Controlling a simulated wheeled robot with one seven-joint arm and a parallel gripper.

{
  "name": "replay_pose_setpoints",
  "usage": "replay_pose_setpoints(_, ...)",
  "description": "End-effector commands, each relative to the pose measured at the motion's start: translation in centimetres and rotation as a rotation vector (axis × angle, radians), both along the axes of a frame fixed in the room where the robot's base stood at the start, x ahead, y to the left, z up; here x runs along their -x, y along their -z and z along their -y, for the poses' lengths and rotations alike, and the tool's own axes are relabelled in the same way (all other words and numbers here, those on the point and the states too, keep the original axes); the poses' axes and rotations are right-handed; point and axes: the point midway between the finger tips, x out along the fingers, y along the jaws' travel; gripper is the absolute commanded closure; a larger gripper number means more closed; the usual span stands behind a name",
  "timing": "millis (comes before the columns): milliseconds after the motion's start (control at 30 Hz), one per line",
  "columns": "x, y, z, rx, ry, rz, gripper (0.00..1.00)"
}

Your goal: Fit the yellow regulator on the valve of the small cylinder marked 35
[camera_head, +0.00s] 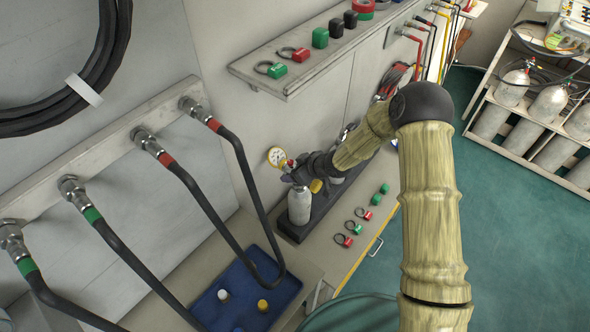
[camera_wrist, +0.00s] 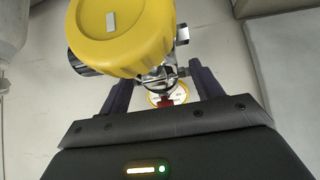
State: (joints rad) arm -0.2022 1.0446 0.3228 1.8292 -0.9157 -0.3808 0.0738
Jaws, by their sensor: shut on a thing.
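The yellow regulator (camera_wrist: 125,38) has a large round yellow knob and a metal body. My gripper (camera_wrist: 165,90) is shut on its metal body, one dark finger on each side. A round gauge (camera_wrist: 178,96) shows between the fingers; in the head view the gauge (camera_head: 277,156) sticks out left of my gripper (camera_head: 292,172). A small grey cylinder (camera_head: 300,206) stands upright just below my gripper. Its marking is not readable. My gripper hides its valve, so I cannot tell whether the regulator touches it.
The cylinder stands at the near end of a black rack (camera_head: 290,231). Red and green tags (camera_head: 344,240) lie on the counter to the right. Black hoses (camera_head: 205,203) hang at the left above a blue tray (camera_head: 235,305). A shelf (camera_head: 285,80) juts out above.

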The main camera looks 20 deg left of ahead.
Motion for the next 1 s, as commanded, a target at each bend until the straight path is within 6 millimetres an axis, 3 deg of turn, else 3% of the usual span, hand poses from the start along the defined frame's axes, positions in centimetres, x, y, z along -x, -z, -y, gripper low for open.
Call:
replay_pose_setpoints(500, -0.07, 0.50, -0.07, -0.002, 0.000, 0.002, 0.78)
replay_pose_setpoints(533, -0.07, 0.49, -0.07, -0.002, 0.000, 0.002, 0.33)
replay_pose_setpoints(633, -0.07, 0.47, -0.06, -0.002, 0.000, 0.002, 0.13)
replay_pose_setpoints(667, -0.06, 0.47, -0.06, -0.002, 0.000, 0.002, 0.09)
replay_pose_setpoints(1000, 0.05, 0.55, 0.18, 0.002, 0.001, -0.001, 0.09)
